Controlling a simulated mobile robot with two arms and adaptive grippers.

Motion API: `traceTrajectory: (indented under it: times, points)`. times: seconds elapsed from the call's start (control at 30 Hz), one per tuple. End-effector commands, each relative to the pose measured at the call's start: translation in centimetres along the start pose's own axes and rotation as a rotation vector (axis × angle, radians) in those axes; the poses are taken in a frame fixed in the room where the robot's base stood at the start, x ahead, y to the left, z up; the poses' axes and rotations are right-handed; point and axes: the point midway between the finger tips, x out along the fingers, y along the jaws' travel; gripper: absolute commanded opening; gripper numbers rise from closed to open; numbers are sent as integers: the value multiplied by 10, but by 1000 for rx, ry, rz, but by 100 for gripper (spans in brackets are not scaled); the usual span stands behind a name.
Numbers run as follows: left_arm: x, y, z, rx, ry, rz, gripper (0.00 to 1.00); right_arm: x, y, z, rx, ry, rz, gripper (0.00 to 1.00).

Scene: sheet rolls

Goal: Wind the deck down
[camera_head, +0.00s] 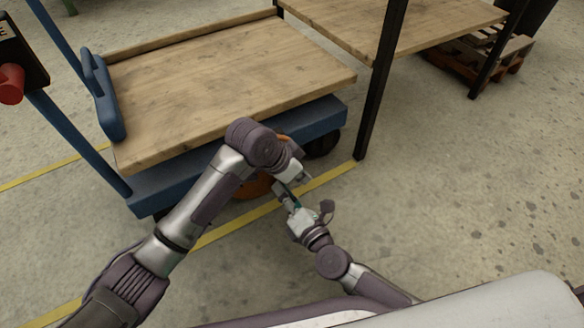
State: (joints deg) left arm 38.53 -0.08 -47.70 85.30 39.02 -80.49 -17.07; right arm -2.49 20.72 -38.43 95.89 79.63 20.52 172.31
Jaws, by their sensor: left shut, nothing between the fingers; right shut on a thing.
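The wooden deck (225,85) lies level on a blue cart frame (170,188) at the left and centre. A round orange wheel (252,188) sits at the cart's near side, mostly hidden behind my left arm. My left gripper (304,179) is shut and empty, just in front of the wheel's right side. My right gripper (289,192) comes up from the lower right, close beside the left one. It is shut on a small part by the wheel, which looks like its handle; the grip itself is largely covered.
A second wooden surface (420,25) on black posts (375,95) stands just right of the deck. Blue rails and a red knob (11,84) are at the left. A pallet (490,55) lies at the back right. The floor at right is clear.

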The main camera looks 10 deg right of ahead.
Motion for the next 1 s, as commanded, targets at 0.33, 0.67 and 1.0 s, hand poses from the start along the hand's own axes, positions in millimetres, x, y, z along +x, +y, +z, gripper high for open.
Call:
traceTrajectory:
  times: [0.33, 0.67, 1.0]
  points:
    - [7, 0, 30, -1, 1, -1, 0, -1, -1, -1, -1, 4, -1, 0]
    - [4, 0, 38, -1, 2, -1, 0, 0, -1, -1, -1, 3, -1, 0]
    - [2, 0, 50, -1, -63, -1, 0, 0, -1, 0, -2, 1, -1, 0]
